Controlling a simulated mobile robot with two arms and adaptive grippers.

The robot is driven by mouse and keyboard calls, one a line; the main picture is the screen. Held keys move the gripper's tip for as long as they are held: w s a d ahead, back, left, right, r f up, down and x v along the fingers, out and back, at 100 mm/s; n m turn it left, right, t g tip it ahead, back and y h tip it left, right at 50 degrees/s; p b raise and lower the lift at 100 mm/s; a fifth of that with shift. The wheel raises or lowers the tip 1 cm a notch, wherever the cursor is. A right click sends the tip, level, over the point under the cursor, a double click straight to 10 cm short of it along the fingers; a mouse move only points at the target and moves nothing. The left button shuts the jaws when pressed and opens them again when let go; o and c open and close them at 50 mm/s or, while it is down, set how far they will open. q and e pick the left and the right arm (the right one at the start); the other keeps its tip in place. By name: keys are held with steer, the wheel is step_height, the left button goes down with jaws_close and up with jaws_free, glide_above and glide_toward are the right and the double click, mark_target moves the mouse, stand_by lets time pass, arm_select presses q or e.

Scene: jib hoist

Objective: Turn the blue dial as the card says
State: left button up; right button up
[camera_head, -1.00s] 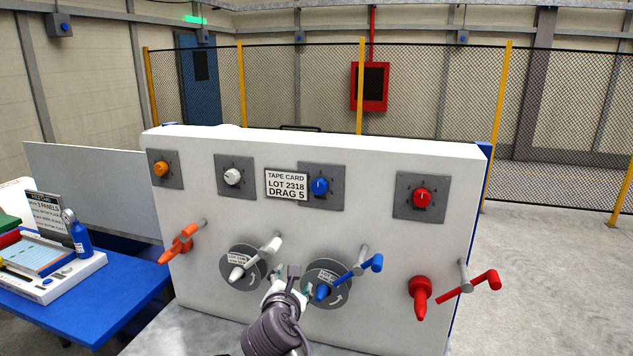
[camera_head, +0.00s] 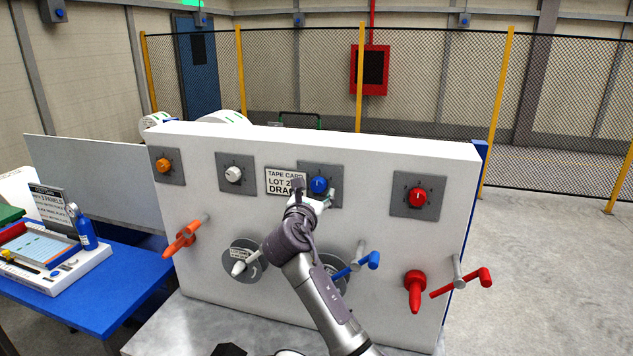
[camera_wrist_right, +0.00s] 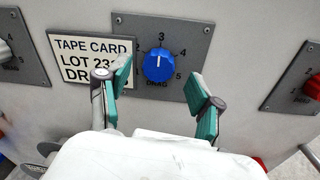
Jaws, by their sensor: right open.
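The blue dial (camera_head: 319,184) sits on a grey plate on the white panel, with its white mark near 3 in the right wrist view (camera_wrist_right: 158,66). The scale around it shows 2, 3, 4 and 5 and the word DRAG. The tape card (camera_head: 282,178) is left of the dial; in the head view it earlier read LOT 2318, DRAG 5, and my gripper now covers part of it. My right gripper (camera_wrist_right: 158,95) is open, its green-padded fingers to the left and right of the dial, apart from it. My left gripper is not in view.
An orange dial (camera_head: 163,165), a white dial (camera_head: 233,174) and a red dial (camera_head: 417,196) share the panel. Below are cranks, including a blue crank (camera_head: 368,261) and a red crank (camera_head: 470,284). A blue table (camera_head: 110,290) stands at the left.

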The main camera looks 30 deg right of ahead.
mark_target(318, 185)
steer(key=shift+x, duration=1.15)
steer(key=shift+a, duration=0.1)
steer(key=c, duration=1.1)
steer(key=shift+c, duration=0.2)
